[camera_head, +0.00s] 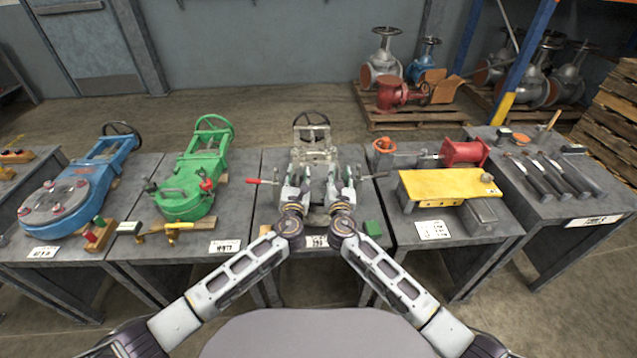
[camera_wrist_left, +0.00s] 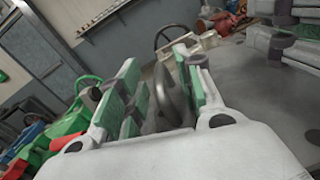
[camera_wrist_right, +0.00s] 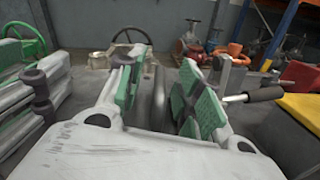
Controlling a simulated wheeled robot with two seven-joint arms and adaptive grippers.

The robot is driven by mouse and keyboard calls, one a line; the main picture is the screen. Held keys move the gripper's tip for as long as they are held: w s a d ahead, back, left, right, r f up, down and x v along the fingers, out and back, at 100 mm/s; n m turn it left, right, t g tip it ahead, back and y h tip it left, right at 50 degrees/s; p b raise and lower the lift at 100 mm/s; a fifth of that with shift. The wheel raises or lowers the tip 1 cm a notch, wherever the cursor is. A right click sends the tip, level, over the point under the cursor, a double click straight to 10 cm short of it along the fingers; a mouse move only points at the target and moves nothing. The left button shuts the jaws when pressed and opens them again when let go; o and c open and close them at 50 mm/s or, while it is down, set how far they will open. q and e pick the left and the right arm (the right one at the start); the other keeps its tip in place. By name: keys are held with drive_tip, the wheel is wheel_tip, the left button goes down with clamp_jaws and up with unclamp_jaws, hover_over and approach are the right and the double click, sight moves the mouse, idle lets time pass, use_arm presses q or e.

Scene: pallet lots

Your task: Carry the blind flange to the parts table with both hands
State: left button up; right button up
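The blind flange looks to be the grey disc standing on edge between my fingers in the left wrist view (camera_wrist_left: 172,97) and in the right wrist view (camera_wrist_right: 158,95). In the head view my grippers largely hide it. My left gripper (camera_head: 303,178) and right gripper (camera_head: 336,178) are side by side over the middle table (camera_head: 268,213), in front of the grey valve (camera_head: 313,150). The fingers of each straddle the disc's edge, with a gap showing on one side, so both look open. I cannot tell which table is the parts table.
A green valve (camera_head: 190,185) and a blue valve (camera_head: 75,190) lie on tables to the left. To the right, a table holds a yellow plate (camera_head: 450,185) and a red part (camera_head: 465,152). The far-right table (camera_head: 570,207) holds several dark-handled tools.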

use_arm(q)
clamp_jaws()
use_arm(e)
clamp_jaws()
drive_tip(key=shift+d, duration=0.1)
use_arm(q)
drive_tip(key=shift+a+f, duration=0.1)
drive_tip(key=shift+w, duration=0.1)
use_arm(e)
drive_tip(key=shift+w+r, duration=0.15)
drive_tip(key=shift+r, duration=0.05)
